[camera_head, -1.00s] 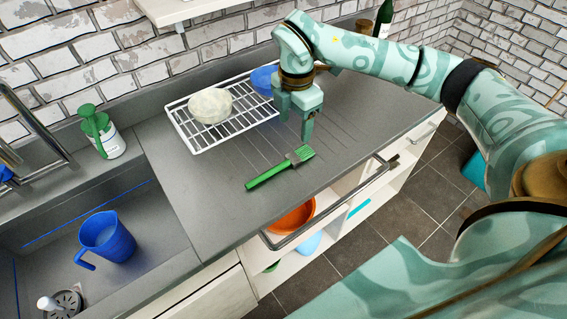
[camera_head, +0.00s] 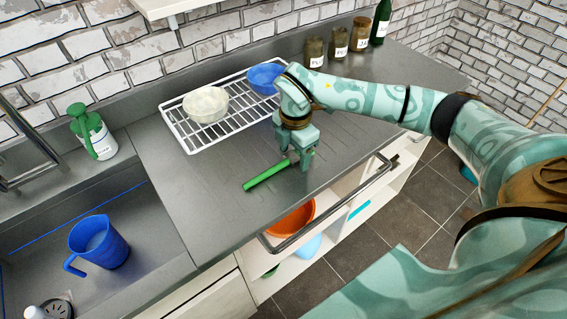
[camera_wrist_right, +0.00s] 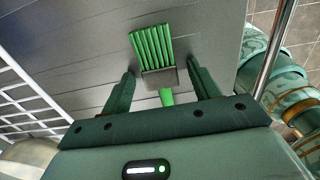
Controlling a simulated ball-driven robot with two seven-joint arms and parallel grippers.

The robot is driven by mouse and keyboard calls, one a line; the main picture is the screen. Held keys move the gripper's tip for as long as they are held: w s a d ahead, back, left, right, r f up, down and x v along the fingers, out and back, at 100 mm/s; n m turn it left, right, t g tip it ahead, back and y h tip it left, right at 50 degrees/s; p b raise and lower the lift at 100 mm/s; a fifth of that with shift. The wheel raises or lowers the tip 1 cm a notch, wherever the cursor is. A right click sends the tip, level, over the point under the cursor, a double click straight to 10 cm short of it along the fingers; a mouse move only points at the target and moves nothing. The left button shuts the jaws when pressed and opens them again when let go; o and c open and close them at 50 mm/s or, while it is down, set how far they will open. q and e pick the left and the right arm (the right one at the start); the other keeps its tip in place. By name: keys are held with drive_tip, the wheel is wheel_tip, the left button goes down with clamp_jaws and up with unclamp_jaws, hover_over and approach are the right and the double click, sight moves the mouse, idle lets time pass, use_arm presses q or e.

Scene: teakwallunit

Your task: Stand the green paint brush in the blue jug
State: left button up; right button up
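The green paint brush (camera_head: 266,175) lies flat on the grey worktop. Its bristle end is hidden behind my right gripper (camera_head: 297,166) in the head view. In the right wrist view the green bristles and metal ferrule of the brush (camera_wrist_right: 153,50) show between the two fingers of my right gripper (camera_wrist_right: 161,72). The fingers are open, with a gap on each side of the brush. The blue jug (camera_head: 98,243) stands upright in the sink at the lower left, its handle toward the lower left. My left gripper is not in view.
A white wire rack (camera_head: 190,139) holds a pale bowl (camera_head: 206,104) and a blue bowl (camera_head: 265,78). A green-topped bottle (camera_head: 93,133) stands behind the sink. Several jars and a dark bottle (camera_head: 381,22) stand at the back. A rail (camera_head: 330,206) runs along the front edge.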

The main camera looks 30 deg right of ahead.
drive_tip(key=c, duration=1)
drive_tip(key=shift+o, duration=0.2)
drive_tip(key=shift+r, duration=0.15)
